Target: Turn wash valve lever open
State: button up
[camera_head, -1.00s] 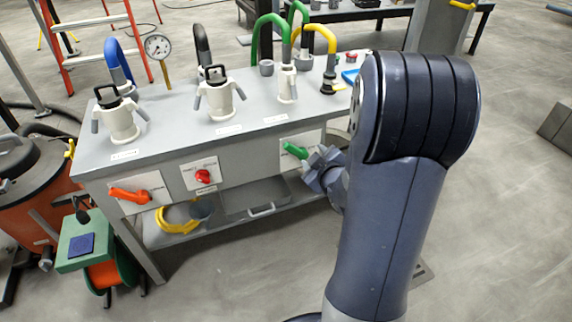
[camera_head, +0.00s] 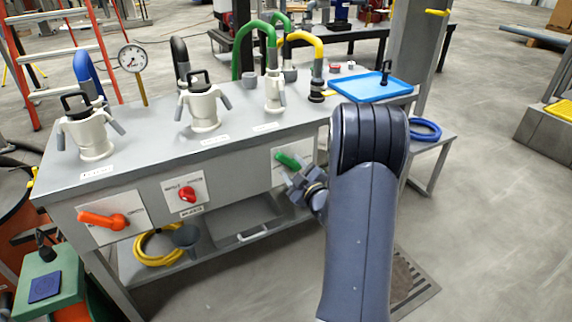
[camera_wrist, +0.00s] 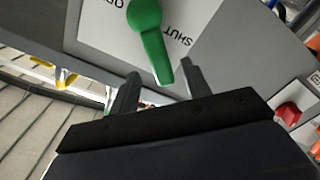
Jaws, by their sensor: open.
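A green lever (camera_head: 289,160) is on a white plate on the front of the grey bench, at its right end. In the wrist view the green lever (camera_wrist: 152,40) has a round hub and a handle slanting down. The plate (camera_wrist: 95,22) reads SHUT to the right of the handle; a partly cut-off word is at the left. My gripper (camera_head: 297,186) is just below the lever in the head view. In the wrist view my gripper (camera_wrist: 158,76) is open, its fingers on either side of the handle's end. I cannot tell whether they touch it.
An orange lever (camera_head: 103,220) and a red knob (camera_head: 187,194) are on the same bench front to the left. White canisters, a gauge (camera_head: 132,58) and coloured hoses stand on top. A blue tray (camera_head: 372,88) lies at the right end. Floor right of the bench is mostly free.

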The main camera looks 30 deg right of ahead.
aim_at(286, 162)
jog(key=shift+w, duration=2.15)
jog(key=shift+c, duration=0.2)
grip_shut()
